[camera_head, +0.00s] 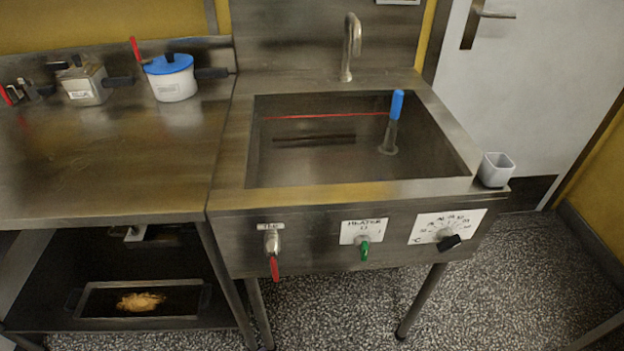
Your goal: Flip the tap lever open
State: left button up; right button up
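The lever hangs downward. A curved steel spout (350,48) stands at the back of the sink. Neither of my grippers shows in the head view.
The sink basin (215,180) holds an upright blue-handled tool (396,104). Right of the lever are a green switch (364,250) and a black dial knob (448,242). A small white cup (495,169) stands at the right corner. Floor in front is clear.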

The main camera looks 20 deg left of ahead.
aim_at(272, 239)
jog(key=u, duration=1.65)
jog(key=k, duration=1.25)
jog(key=z, duration=1.5)
jog(key=i, duration=0.5)
jog(key=u, duration=0.05)
